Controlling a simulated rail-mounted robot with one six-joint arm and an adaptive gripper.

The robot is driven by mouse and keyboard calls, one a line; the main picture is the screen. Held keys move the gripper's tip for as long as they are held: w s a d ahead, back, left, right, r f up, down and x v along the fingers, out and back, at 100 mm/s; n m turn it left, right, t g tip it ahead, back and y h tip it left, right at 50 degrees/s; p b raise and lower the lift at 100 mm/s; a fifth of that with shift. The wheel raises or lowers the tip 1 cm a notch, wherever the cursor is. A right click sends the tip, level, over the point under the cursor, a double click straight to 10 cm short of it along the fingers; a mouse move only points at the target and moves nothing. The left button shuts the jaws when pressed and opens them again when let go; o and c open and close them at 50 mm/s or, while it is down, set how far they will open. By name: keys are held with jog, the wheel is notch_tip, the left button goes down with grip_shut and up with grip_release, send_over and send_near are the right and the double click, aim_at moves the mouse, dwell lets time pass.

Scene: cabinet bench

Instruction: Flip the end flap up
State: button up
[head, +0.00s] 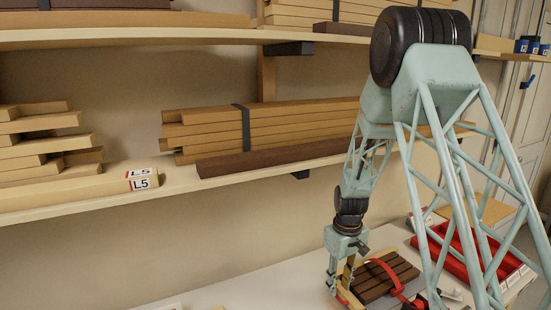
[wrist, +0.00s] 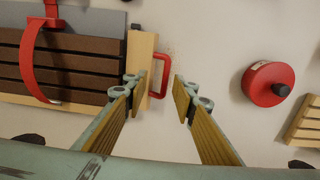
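A pale wooden end piece (wrist: 143,45), which looks like the end flap, sits at the right end of a dark brown slatted panel (wrist: 75,62) in the wrist view. A red loop handle (wrist: 164,84) sticks out from its right side. I cannot tell for sure whether it lies flat or tilts. My gripper (wrist: 159,88) is open, with its fingertips on either side of the handle; contact cannot be told. In the head view my gripper (head: 335,285) is low over the bench at the left end of the slatted panel (head: 378,280).
A red strap (wrist: 32,60) arches over the slats. A red round piece with a dark knob (wrist: 268,84) and a pale slatted piece (wrist: 306,122) lie to the right. A red bin (head: 455,255) stands behind on the bench. Shelves with timber (head: 300,125) hang above.

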notch_tip(320, 180, up, 6)
jog(key=p, duration=0.2)
jog(key=shift+r, duration=0.2)
dwell(0.5)
dwell(0.4)
jog(key=s+r+m+t+b, duration=0.25)
jog(key=s+r+b, duration=0.35)
jog(key=s+r, duration=1.55)
jog(key=s+r+m+b, duration=0.1)
jog(key=s+b, duration=0.1)
jog(key=s, duration=1)
jog(key=s+r+m+t+b, duration=0.1)
jog(key=s+r+b, duration=0.1)
jog(key=s, duration=1.1)
jog(key=shift+a+r+b, duration=0.3)
jog(key=shift+a+b, duration=0.15)
jog(key=shift+b, duration=0.35)
jog(key=shift+m+t, duration=0.25)
jog(key=shift+c, duration=0.9)
